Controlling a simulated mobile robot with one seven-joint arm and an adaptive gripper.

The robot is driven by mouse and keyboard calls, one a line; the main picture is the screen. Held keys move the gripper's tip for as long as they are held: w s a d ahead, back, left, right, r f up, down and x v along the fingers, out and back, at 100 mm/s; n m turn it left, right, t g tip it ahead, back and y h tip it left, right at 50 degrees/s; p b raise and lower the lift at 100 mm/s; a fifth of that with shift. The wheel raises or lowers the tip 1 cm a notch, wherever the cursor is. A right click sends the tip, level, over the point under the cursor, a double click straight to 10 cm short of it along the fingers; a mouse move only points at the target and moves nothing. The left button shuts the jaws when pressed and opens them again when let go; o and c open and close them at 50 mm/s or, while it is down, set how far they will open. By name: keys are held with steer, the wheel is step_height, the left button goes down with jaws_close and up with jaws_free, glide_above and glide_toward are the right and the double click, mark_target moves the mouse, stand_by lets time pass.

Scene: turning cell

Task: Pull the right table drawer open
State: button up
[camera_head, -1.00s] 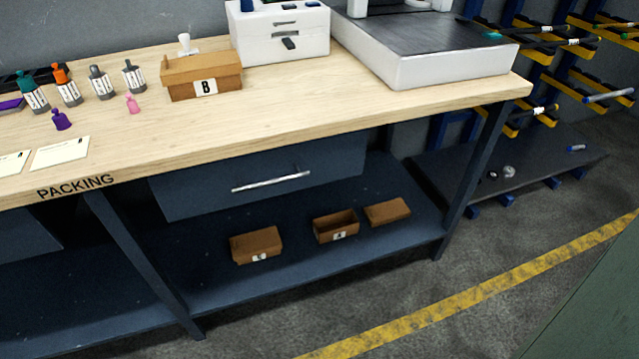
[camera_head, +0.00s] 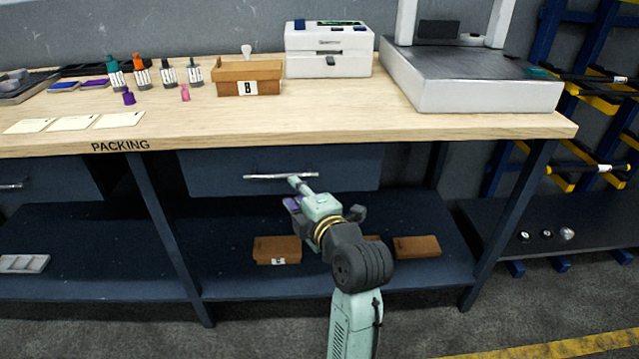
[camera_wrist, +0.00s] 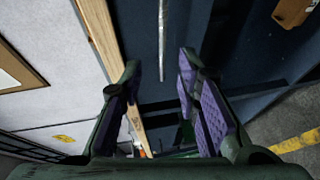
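The right table drawer (camera_head: 215,178) is dark blue and sits shut under the wooden top of the packing table (camera_head: 400,132). Its silver bar handle (camera_head: 262,177) runs level across the front. My gripper (camera_head: 291,192) is in front of the drawer near the handle's right end. In the wrist view my gripper (camera_wrist: 158,66) is open, with purple pads apart and nothing between them. The handle (camera_wrist: 161,38) shows ahead of the gap between the fingertips. I cannot tell from the head view whether a finger touches it.
Brown boxes (camera_head: 277,250) stand on the lower shelf behind and beside my arm. A table leg (camera_head: 172,235) is left of the drawer and another (camera_head: 510,220) to the right. The left drawer (camera_head: 45,180) is at the left edge. Bottles, cards and box B (camera_head: 230,75) stand on top.

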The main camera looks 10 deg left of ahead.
mark_target(282, 177)
steer(key=p+x, duration=0.2)
steer(key=x, duration=0.8)
steer(key=shift+w+a+f, duration=0.15)
steer(key=shift+w+f, duration=0.05)
steer(key=shift+w, duration=0.1)
steer(key=shift+c, duration=0.6)
jaws_close()
